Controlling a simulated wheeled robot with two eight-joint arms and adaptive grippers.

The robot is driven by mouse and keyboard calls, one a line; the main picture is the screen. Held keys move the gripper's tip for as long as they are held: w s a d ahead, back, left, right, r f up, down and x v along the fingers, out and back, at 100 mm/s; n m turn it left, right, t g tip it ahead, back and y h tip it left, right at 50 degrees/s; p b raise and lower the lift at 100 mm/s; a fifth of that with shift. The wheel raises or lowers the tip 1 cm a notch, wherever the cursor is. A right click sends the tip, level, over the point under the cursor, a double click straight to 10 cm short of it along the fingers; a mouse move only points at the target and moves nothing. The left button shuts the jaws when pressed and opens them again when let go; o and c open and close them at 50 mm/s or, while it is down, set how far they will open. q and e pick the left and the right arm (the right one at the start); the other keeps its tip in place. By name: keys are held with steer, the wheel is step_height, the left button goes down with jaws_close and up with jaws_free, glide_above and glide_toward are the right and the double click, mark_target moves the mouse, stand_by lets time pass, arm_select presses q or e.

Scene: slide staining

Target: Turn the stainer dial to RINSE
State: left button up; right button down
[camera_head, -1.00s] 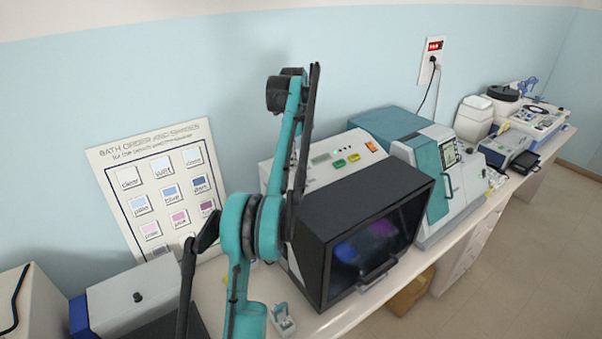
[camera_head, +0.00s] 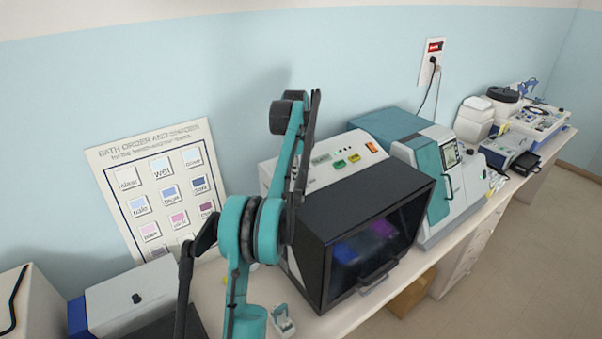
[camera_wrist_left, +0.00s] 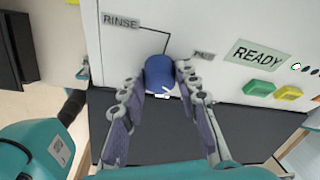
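The stainer (camera_head: 372,215) stands on the bench in the head view, with a dark front window and a pale control panel on top. In the left wrist view its blue dial (camera_wrist_left: 159,76) sits on the panel, with a white mark on its lower edge. The RINSE label (camera_wrist_left: 121,21) is up and left of the dial, and a black line runs from it towards the dial. My left gripper (camera_wrist_left: 158,78) has one finger on each side of the dial. A small gap shows at the left finger; the right fingertip is close or touching. My right gripper is not in view.
The panel also has a READY display (camera_wrist_left: 257,55), a green button (camera_wrist_left: 259,88) and a yellow button (camera_wrist_left: 288,92). A bath-order chart (camera_head: 160,190) is on the wall to the left. Another teal and white machine (camera_head: 440,180) stands to the right of the stainer.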

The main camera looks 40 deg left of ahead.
arm_select(q)
steer(key=shift+n, duration=0.3)
steer(key=n+t, duration=0.1)
steer(key=n, duration=0.1)
steer(key=n+t+b, duration=0.1)
steer(key=n, duration=0.2)
steer(key=shift+s+d+y, duration=0.1)
steer(key=shift+s+y, duration=0.1)
steer(key=shift+y, duration=0.1)
steer(key=n, duration=0.3)
steer(key=n+t+y, duration=0.1)
steer(key=n, duration=0.2)
steer(key=shift+s+d+f+y+b, duration=0.1)
steer(key=shift+d+f+y+b, duration=0.05)
steer(key=shift+y+b, duration=0.2)
steer(key=n, duration=0.3)
steer(key=n+y, duration=0.1)
steer(key=n, duration=0.1)
steer(key=shift+d+n+t+y+b, duration=0.2)
steer(key=shift+n+t+y+b, duration=0.05)
steer(key=shift+n+t+b, duration=0.15)
steer(key=n+y, duration=0.1)
steer(key=n, duration=0.2)
steer(key=n+y, duration=0.1)
steer(key=n, duration=0.2)
steer(key=shift+d+g, duration=0.1)
steer(key=shift+g, duration=0.2)
steer(key=shift+n, duration=0.3)
steer(key=o, duration=1.2)
steer(key=shift+c, duration=0.2)
